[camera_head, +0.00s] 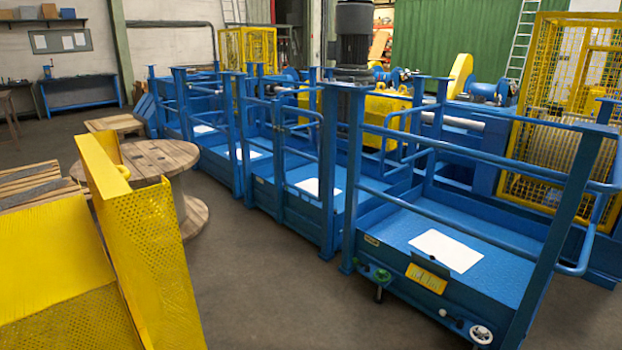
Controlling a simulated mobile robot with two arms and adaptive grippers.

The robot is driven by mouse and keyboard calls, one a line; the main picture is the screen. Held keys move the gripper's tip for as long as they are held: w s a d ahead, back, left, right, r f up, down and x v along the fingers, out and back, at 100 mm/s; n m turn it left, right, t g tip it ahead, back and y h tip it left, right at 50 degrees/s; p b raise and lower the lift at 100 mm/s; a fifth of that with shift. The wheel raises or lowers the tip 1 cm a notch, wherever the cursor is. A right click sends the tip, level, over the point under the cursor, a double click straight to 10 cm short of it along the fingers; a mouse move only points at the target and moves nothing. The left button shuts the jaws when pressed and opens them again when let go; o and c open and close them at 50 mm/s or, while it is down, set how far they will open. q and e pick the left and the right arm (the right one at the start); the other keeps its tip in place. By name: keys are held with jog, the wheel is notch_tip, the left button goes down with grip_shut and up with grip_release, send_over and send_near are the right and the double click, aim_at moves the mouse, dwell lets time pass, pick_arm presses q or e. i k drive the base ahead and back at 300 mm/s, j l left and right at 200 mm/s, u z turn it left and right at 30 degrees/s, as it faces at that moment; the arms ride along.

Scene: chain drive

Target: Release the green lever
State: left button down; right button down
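A small green part (381,276), which looks like the green lever, sits at the front left corner of the nearest blue platform (400,232). A dark stem hangs just below it. It is too small to tell whether it is latched or released. Neither of my grippers shows in the head view, so nothing is seen touching the green part.
A yellow label plate (427,278) and a white round wheel (481,334) are on the same platform front. Blue railings (450,150) surround the platform. A yellow perforated guard (155,255) and a wooden spool (160,158) stand left. Grey floor (270,290) between is clear.

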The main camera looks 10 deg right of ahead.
aim_at(367, 267)
jog(key=i+l+z, duration=0.2)
jog(key=i+z, duration=0.25)
jog(key=i+l+z, duration=0.1)
jog(key=i+z, duration=0.3)
jog(key=i+j+z, duration=0.1)
jog(key=i+z, duration=0.35)
jog(key=i+u, duration=0.75)
jog(key=i+l+u, duration=0.2)
jog(key=i+u, duration=0.2)
jog(key=i+j+u, duration=0.15)
jog(key=i+u, duration=0.15)
jog(key=i, duration=0.2)
jog(key=i+u, duration=0.25)
jog(key=i, duration=0.25)
